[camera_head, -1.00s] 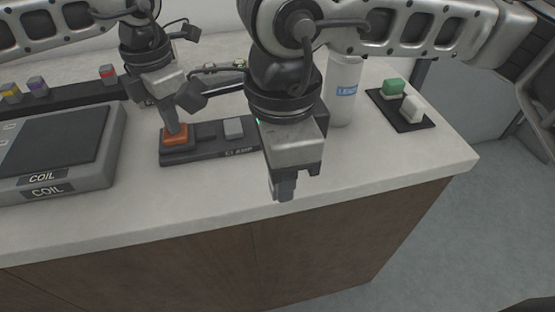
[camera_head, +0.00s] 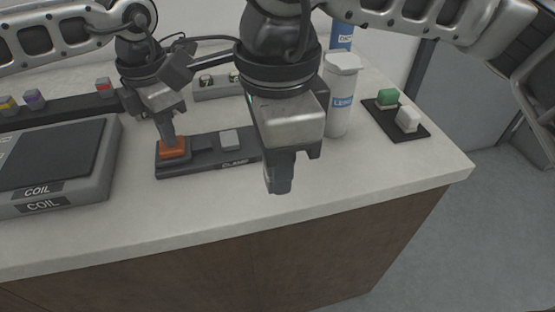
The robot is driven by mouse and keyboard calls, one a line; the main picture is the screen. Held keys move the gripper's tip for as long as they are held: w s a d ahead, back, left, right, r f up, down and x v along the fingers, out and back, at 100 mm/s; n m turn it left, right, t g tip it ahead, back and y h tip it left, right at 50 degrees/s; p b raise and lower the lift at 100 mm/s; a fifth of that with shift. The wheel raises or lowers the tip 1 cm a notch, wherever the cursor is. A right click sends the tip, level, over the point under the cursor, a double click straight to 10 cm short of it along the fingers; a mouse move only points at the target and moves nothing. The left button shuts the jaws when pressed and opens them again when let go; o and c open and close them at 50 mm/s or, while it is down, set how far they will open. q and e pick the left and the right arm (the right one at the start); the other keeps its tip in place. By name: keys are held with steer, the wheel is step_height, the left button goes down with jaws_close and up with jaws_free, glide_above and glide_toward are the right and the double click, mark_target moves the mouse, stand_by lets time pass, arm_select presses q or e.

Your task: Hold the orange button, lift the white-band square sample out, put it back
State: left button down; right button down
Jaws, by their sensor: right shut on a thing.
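The orange button (camera_head: 173,149) is on the left end of the dark CLAMP base (camera_head: 205,168) on the counter. My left gripper (camera_head: 171,137) comes down on it from above, fingers together, tips at the button's top. My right gripper (camera_head: 279,180) points down in front of the base's right end, near the counter's front edge. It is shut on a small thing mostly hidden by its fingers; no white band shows. The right arm also hides the right end of the base. A light grey square block (camera_head: 229,138) is on the base, right of the button.
A COIL box (camera_head: 60,185) stands at the left, with a dark rail (camera_head: 60,110) of coloured pieces behind it. A white bottle (camera_head: 341,95) and a black mat (camera_head: 398,122) with green and white blocks are at the right. The front counter strip is clear.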

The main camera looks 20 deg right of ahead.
arm_select(q)
steer(key=shift+r+p, duration=0.7)
steer(key=shift+r, duration=0.4)
arm_select(e)
steer(key=shift+r, duration=0.7)
arm_select(q)
steer(key=shift+r, duration=0.35)
arm_select(e)
steer(key=shift+r, duration=0.15)
arm_select(q)
steer(key=shift+r, duration=0.1)
